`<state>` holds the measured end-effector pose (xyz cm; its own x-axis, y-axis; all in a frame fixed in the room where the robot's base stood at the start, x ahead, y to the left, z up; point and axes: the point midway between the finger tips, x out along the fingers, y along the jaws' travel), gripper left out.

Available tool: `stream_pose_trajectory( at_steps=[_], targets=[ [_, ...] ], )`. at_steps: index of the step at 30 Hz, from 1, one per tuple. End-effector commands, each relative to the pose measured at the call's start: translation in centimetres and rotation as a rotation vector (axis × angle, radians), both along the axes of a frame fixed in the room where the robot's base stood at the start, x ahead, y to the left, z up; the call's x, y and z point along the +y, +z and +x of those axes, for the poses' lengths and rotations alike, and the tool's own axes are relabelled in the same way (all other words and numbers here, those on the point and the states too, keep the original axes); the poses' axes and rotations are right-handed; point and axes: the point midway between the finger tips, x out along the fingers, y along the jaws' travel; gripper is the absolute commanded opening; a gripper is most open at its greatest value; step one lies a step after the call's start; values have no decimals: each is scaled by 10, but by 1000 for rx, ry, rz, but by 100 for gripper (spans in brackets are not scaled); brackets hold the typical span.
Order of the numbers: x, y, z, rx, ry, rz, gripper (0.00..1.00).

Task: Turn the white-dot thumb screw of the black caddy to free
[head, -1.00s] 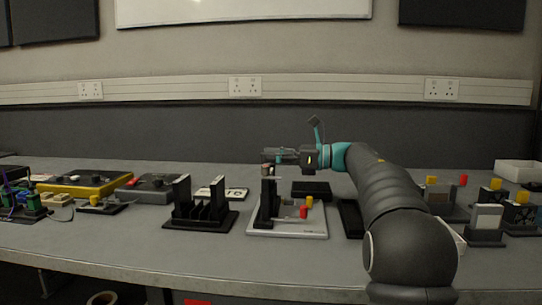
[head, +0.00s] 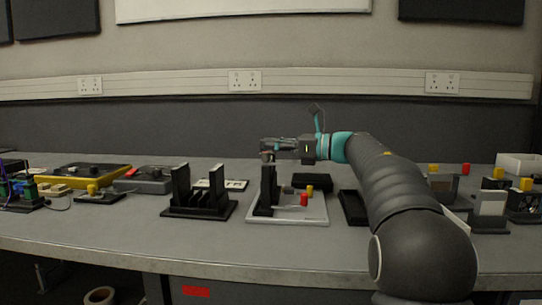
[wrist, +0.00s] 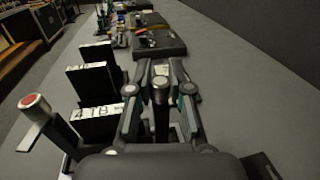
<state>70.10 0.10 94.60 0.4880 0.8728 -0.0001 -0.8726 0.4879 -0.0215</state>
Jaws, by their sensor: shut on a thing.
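My gripper (head: 267,150) is level above the top of a black upright (head: 268,188) that stands on a pale tray (head: 312,216). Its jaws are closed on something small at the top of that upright. In the wrist view my gripper (wrist: 160,72) has its two fingers close together around a small pale-topped piece, mostly hidden between them. I cannot make out a white dot or which way the screw is turned. A black slotted holder (head: 200,206) stands left of the tray; I cannot tell which black piece is the caddy.
Red and yellow knobs (head: 304,200) stand on the tray right of the upright. A red-topped post (wrist: 35,103) shows at the wrist view's left. A yellow-edged box (head: 90,174) lies farther left. Bare bench shows along the front edge.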

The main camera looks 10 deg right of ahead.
Motion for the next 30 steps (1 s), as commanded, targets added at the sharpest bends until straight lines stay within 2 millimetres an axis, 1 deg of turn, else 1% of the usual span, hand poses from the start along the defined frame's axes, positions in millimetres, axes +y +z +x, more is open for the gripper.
stream_pose_trajectory(
  at_steps=[1, 12, 18, 24, 30],
  targets=[
    [1, -8, -2, -4, -34, 0, 0],
    [2, -2, -2, -3, -349, 0, 0],
    [1, 0, -1, 0, -492, 0, 0],
    [1, 0, 0, 0, -590, 0, 0],
    [0, 0, 0, 1, -641, 0, 0]
  ],
)
